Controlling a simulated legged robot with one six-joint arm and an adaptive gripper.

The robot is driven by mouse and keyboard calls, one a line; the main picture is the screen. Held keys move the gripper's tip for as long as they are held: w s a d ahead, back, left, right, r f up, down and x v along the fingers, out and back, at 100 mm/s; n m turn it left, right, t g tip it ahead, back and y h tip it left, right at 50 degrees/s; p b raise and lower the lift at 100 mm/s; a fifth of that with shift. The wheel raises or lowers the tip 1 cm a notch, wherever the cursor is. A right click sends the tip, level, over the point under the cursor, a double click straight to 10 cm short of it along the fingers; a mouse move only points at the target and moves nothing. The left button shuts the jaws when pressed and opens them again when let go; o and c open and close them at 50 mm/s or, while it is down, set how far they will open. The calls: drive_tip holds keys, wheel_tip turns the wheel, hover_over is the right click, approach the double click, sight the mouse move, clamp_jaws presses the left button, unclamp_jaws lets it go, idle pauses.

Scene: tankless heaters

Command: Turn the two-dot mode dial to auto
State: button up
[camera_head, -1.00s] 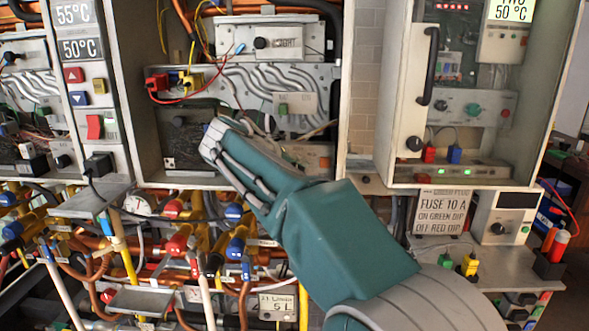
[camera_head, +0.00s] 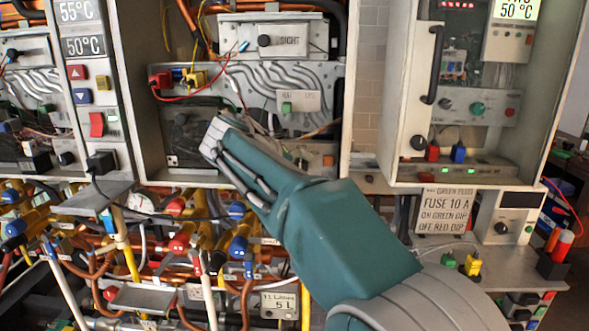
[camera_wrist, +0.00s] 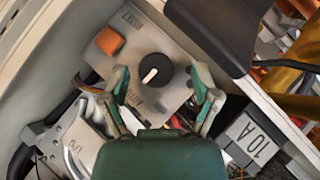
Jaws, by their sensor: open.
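In the wrist view a round black dial (camera_wrist: 155,70) with a white pointer sits on a grey plate (camera_wrist: 125,48). The pointer slants to the lower left. My gripper (camera_wrist: 161,82) is open, with one green finger on each side of the dial; contact cannot be made out. In the head view my arm reaches into the middle cabinet (camera_head: 149,110) and hides the fingers and dial.
An orange switch (camera_wrist: 110,41) sits beside the dial on the same plate. A dark block (camera_wrist: 212,30) and a "10A" label (camera_wrist: 250,138) lie close on the right. Cables crowd the lower left. Pipes and coloured valves fill the space below the cabinets in the head view.

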drive_tip(key=v, duration=1.1)
drive_tip(key=shift+s+a, duration=0.2)
drive_tip(key=shift+a, duration=0.2)
